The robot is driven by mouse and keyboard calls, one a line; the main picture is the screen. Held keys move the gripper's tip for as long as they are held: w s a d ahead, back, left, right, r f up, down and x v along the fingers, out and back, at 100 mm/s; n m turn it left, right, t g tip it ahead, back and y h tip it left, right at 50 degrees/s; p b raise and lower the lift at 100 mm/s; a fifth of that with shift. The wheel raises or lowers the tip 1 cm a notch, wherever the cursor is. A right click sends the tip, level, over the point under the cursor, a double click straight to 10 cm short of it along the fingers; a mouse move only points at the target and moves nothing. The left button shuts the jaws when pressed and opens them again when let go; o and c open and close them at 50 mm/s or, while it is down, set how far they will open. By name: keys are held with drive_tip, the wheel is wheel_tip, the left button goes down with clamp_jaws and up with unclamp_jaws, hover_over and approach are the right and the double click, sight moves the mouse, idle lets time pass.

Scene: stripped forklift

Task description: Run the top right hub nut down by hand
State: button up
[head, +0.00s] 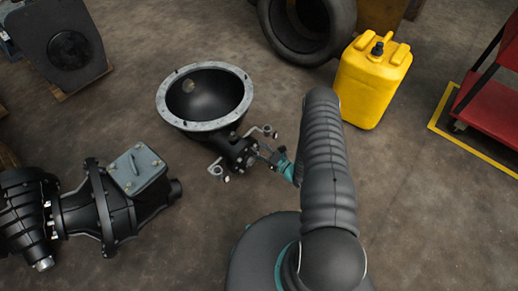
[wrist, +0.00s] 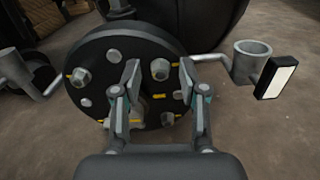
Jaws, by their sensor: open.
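The hub (wrist: 110,62) is a black round plate facing me in the wrist view, with several grey nuts and studs and yellow paint marks. The top right hub nut (wrist: 160,69) sits on its upper right, beside a yellow mark. My gripper (wrist: 158,78) is open, one fingertip on each side of this nut in the picture. I cannot tell whether the fingers are level with the nut or still short of it. The lower hub face is partly hidden by my fingers. In the head view my gripper (head: 270,154) is close to the hub (head: 244,157).
A grey cup on a bent arm (wrist: 252,60) stands out right of the hub, near a black-and-white block (wrist: 276,78). Another bracket (wrist: 22,72) is at left. A wide black housing (head: 205,98), a yellow canister (head: 372,85) and a gearbox (head: 125,205) stand around on the floor.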

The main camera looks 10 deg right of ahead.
drive_tip(key=shift+c, duration=0.3)
clamp_jaws()
drive_tip(key=m+b, duration=0.8)
drive_tip(key=m, duration=1.6)
drive_tip(key=shift+f+b, duration=0.2)
drive_tip(key=shift+b, duration=0.15)
idle(0.4)
